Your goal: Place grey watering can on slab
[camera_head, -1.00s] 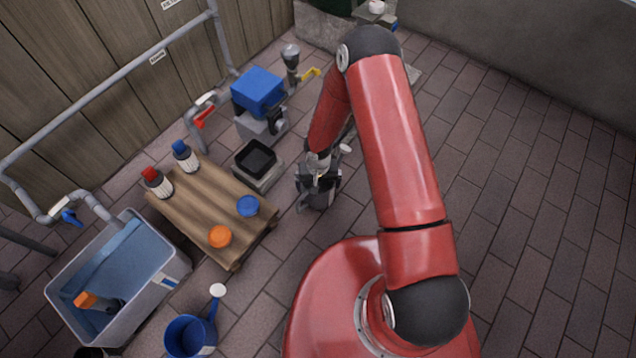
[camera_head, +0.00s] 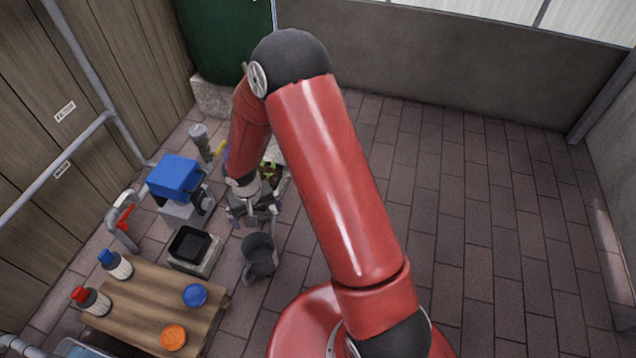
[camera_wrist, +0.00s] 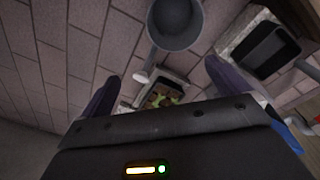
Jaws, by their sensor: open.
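The grey watering can (camera_head: 259,257) stands on the brick floor, to the right of the black tray. In the wrist view, the can (camera_wrist: 175,24) is at the top, with its round opening facing me and its spout pointing down the picture. My gripper (camera_head: 252,218) is open and empty, just behind the can in the head view and apart from it. In the wrist view, the gripper (camera_wrist: 160,72) has its fingers spread wide. A pale, slab-like piece (camera_head: 279,152) with green and brown things on it lies behind the gripper, partly hidden by my arm.
A black tray (camera_head: 189,243) sits on a pale block (camera_head: 204,263). Open floor (camera_head: 470,220) lies to the right.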

